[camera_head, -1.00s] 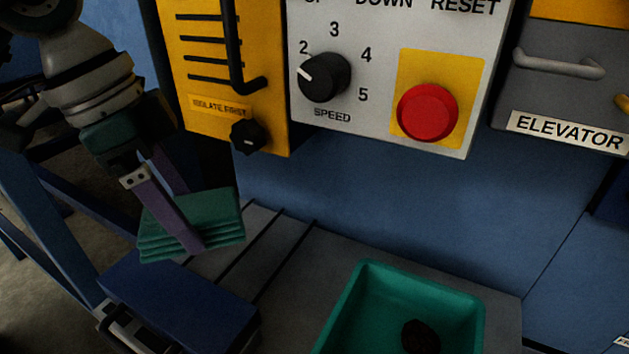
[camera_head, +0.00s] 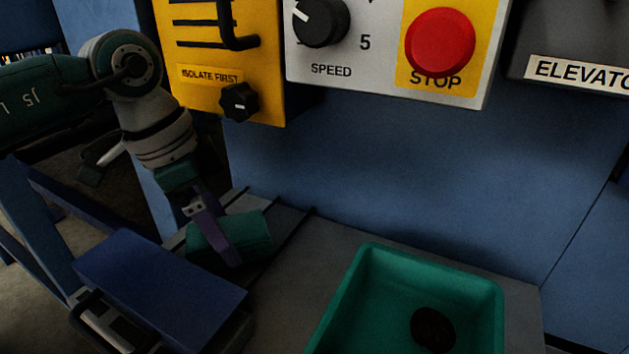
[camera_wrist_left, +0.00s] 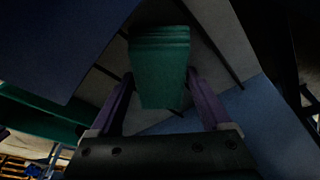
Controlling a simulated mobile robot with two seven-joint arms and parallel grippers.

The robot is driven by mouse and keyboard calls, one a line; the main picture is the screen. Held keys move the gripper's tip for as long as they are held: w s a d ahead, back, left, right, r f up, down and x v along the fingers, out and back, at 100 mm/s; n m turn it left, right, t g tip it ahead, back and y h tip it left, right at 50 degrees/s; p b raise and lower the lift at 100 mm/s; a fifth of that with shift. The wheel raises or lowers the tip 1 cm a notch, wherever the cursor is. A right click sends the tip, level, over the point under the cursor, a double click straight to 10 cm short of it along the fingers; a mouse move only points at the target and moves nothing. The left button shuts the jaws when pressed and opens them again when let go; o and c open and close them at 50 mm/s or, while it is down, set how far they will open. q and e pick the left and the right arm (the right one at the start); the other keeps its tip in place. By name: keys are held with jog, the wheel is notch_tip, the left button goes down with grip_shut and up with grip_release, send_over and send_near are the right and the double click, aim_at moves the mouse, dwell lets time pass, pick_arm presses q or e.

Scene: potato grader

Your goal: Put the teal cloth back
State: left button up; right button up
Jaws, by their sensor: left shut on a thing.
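The teal cloth (camera_head: 244,232) is a folded, layered block low over the grey shelf, left of the green tray. My left gripper (camera_head: 230,245) is shut on it, its purple fingers on either side. In the left wrist view the cloth (camera_wrist_left: 160,75) sits between the two fingers (camera_wrist_left: 160,95), with its folded edges at the far end. I cannot tell whether the cloth touches the shelf. My right gripper is not in view.
A green tray (camera_head: 375,262) with a dark lump (camera_head: 432,329) stands at the right. A blue box (camera_head: 160,285) is at the front left. The red stop button (camera_head: 440,41) and black knob (camera_head: 238,102) are on panels above. Grey shelf (camera_head: 300,255) between is bare.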

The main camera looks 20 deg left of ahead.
pick_arm(q)
jog(key=shift+w+f+b, duration=0.3)
jog(key=shift+f+b, duration=0.1)
jog(key=shift+f, duration=0.25)
jog(key=shift+w+r, duration=0.1)
jog(key=shift+r, duration=0.1)
jog(key=shift+f, duration=0.1)
jog(key=o, duration=1.3)
jog(key=shift+c, duration=0.2)
jog(key=p+v, duration=0.5)
jog(key=v, duration=0.7)
